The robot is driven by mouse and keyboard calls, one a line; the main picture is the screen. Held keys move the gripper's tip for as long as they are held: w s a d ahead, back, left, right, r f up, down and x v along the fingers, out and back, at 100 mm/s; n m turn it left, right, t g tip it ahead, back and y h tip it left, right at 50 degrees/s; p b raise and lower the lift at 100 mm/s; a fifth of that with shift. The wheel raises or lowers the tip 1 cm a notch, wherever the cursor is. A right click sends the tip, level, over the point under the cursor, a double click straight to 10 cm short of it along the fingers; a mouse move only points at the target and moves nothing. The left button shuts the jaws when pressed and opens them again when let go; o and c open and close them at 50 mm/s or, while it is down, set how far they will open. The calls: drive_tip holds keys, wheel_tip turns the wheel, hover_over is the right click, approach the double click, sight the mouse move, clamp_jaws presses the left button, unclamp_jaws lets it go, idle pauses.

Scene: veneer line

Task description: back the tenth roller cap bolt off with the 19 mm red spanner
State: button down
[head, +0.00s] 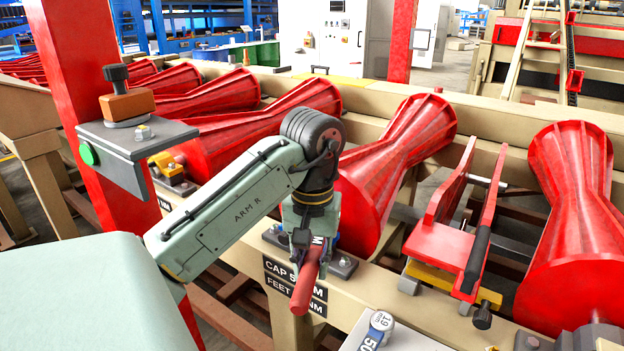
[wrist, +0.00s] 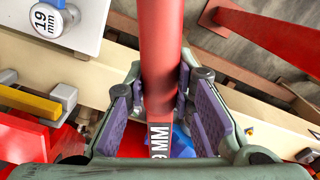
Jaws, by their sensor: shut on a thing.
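My gripper (head: 306,243) is shut on the red spanner (head: 307,284). In the wrist view the red handle (wrist: 160,50) runs between the purple finger pads, and part of a "19 MM" marking shows below it. In the head view the handle slants down toward the camera, over the rail labels. The gripper is at the bearing cap at the end of a red roller (head: 385,185). A cap bolt (head: 344,263) shows just right of the gripper. A blue part (wrist: 183,142) shows behind the spanner. The spanner's jaw end is hidden, so I cannot tell whether it sits on a bolt.
A white panel (head: 405,340) with a 19 mm tag (head: 381,321) stands at the front. A red bracket (head: 445,245) is right of the gripper. A red post (head: 95,120) carries a grey shelf (head: 135,140) at left. The beige rail (head: 375,290) runs beneath the gripper.

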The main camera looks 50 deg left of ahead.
drive_tip(key=shift+f+b, duration=0.3)
drive_tip(key=shift+f, duration=0.5)
drive_tip(key=shift+p, duration=0.4)
idle(0.5)
drive_tip(key=shift+r, duration=0.1)
